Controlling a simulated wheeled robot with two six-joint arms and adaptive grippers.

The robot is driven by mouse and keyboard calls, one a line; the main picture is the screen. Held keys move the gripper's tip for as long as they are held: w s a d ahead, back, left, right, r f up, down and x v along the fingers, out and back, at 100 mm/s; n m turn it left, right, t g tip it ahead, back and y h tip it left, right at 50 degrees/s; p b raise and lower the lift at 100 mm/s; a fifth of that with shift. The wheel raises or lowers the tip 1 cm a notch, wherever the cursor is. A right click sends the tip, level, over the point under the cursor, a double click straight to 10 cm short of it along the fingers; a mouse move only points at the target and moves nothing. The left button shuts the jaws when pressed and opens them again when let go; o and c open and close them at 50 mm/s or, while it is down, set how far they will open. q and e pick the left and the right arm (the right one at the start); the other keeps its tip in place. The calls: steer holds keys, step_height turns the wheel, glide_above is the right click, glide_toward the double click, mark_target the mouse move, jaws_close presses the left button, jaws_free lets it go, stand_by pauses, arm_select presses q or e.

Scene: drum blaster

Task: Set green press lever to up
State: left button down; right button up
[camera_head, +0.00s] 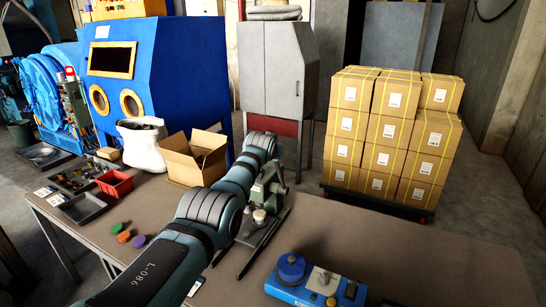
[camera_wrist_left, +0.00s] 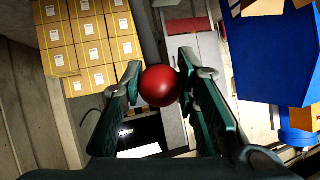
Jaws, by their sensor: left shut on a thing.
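The green press (camera_head: 267,187) stands on the workbench, with its base partly behind my left arm in the head view. In the left wrist view a red ball knob (camera_wrist_left: 160,86) sits between the fingers of my left gripper (camera_wrist_left: 161,82), which is shut on it. The knob looks like the press lever's end; the lever's shaft is hidden behind it, so its angle cannot be told. In the head view my left arm reaches over the bench to the press, and its fingertips cannot be made out. My right gripper is in neither view.
An open cardboard box (camera_head: 197,157), white bag (camera_head: 141,148) and red bin (camera_head: 115,184) are at the bench's left. A blue device (camera_head: 317,284) with knobs is at the front. Stacked cartons (camera_head: 392,130) stand behind; the bench's right side is clear.

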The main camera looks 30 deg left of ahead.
arm_select(q)
steer(key=shift+w+r, duration=0.1)
steer(key=shift+r, duration=0.2)
steer(key=c, duration=1.2)
jaws_free()
steer(key=shift+f, duration=0.1)
steer(key=shift+s+d+r, duration=0.15)
steer(key=shift+s+r, duration=0.05)
steer(key=shift+s, duration=0.25)
steer(key=s+d, duration=0.1)
steer(key=s, duration=0.3)
steer(key=s+d, duration=0.1)
steer(key=s, duration=0.2)
steer(key=s+d, duration=0.2)
steer(key=s, duration=0.2)
steer(key=shift+s, duration=0.3)
steer(key=shift+w, duration=0.1)
